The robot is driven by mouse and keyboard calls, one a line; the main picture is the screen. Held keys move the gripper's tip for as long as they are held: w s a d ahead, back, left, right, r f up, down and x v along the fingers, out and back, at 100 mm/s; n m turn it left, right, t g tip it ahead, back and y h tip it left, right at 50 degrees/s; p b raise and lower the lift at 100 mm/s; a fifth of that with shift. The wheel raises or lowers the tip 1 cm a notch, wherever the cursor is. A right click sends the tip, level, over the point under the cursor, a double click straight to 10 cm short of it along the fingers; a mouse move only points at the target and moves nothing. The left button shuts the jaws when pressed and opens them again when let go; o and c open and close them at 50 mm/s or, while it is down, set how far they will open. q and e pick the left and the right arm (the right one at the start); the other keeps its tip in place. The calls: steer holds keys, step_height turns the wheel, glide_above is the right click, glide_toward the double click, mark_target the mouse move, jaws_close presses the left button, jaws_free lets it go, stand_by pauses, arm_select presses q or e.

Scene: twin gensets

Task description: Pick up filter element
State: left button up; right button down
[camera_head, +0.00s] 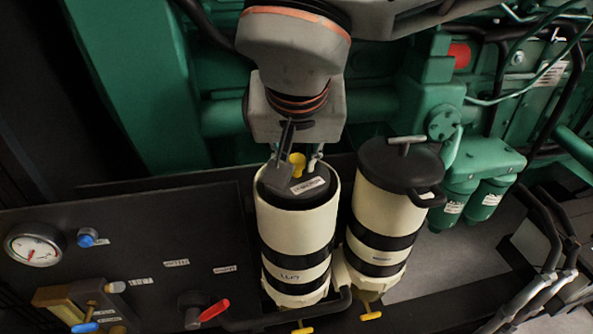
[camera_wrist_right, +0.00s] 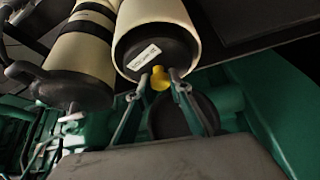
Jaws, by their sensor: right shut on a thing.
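The filter element (camera_head: 309,187) appears as a dark, labelled round top with a yellow knob, set inside the cream rim of the left canister (camera_head: 296,221). Its dark top also shows in the wrist view (camera_wrist_right: 156,48). My right gripper (camera_head: 298,160) comes down from above, and its two fingers are shut on the yellow knob (camera_wrist_right: 160,78). The element's body is hidden inside the canister. My left gripper is not in view.
A second cream canister (camera_head: 381,215) with a black lid and handle stands close on the right. A dark panel (camera_head: 130,250) with a gauge (camera_head: 34,245) and a red-handled valve (camera_head: 212,311) lies left. Green engine parts (camera_head: 480,170) stand behind. A dark round shape (camera_wrist_right: 183,115) shows behind my fingers.

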step_height(320, 180, up, 25)
steer(key=p, duration=0.5)
steer(key=shift+f, duration=0.1)
